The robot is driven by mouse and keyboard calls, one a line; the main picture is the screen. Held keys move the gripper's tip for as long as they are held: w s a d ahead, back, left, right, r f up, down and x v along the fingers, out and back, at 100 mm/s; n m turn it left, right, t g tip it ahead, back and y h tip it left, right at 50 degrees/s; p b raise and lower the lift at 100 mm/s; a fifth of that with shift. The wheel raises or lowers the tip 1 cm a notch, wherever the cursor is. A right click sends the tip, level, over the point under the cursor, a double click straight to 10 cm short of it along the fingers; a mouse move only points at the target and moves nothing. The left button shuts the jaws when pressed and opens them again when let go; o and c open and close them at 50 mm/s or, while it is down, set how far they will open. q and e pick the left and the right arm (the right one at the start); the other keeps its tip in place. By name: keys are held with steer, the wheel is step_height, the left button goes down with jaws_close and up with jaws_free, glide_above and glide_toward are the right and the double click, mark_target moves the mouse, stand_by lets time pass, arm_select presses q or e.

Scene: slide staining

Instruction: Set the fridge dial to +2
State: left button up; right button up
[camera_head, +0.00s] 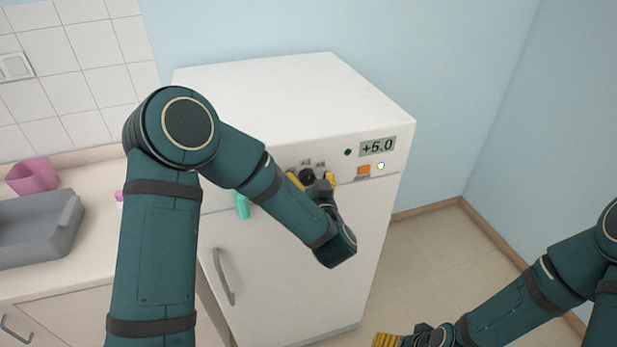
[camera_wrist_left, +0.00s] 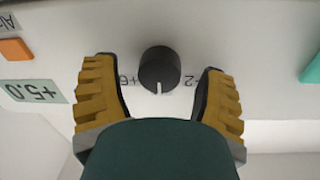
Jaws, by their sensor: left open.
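The white fridge (camera_head: 290,95) has a black dial (camera_head: 307,175) on its front panel. The display (camera_head: 377,147) reads +5.0. In the left wrist view the dial (camera_wrist_left: 159,66) shows a white pointer mark facing the picture's bottom, between the printed labels +6 on the left and -2 on the right. My left gripper (camera_wrist_left: 160,98) is open, its yellow fingers on either side of the dial with visible gaps. In the head view this gripper (camera_head: 311,180) is at the panel, partly behind its wrist. My right gripper (camera_head: 388,340) is at the bottom edge, only partly visible.
A teal item (camera_head: 242,206) is on the fridge front. A counter on the left holds a grey tray (camera_head: 35,228) and a pink container (camera_head: 33,176). The right floor is clear.

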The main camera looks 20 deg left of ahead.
arm_select(q)
steer(key=shift+w, duration=0.1)
steer(key=c, duration=1.2)
arm_select(e)
steer(key=shift+f, duration=0.1)
arm_select(q)
steer(key=shift+f+n+b, duration=0.1)
steer(key=shift+n+b, duration=0.3)
steer(key=shift+b, duration=0.2)
steer(key=n+b, duration=0.3)
steer(key=b, duration=0.2)
steer(key=n+b, duration=0.4)
steer(key=b, duration=0.2)
steer(key=shift+a+f+t, duration=0.15)
steer(key=shift+f+t, duration=0.05)
steer(key=shift+t, duration=0.1)
steer(key=n+b, duration=0.2)
steer(key=b, duration=0.1)
steer(key=shift+n+y, duration=0.3)
steer(key=shift+r+n+b, duration=0.2)
steer(key=shift+n+b, duration=0.9)
steer(key=shift+b, duration=0.2)
arm_select(e)
step_height(320, 180, down, 18)
steer(key=shift+s+a, duration=0.2)
steer(key=shift+s, duration=0.25)
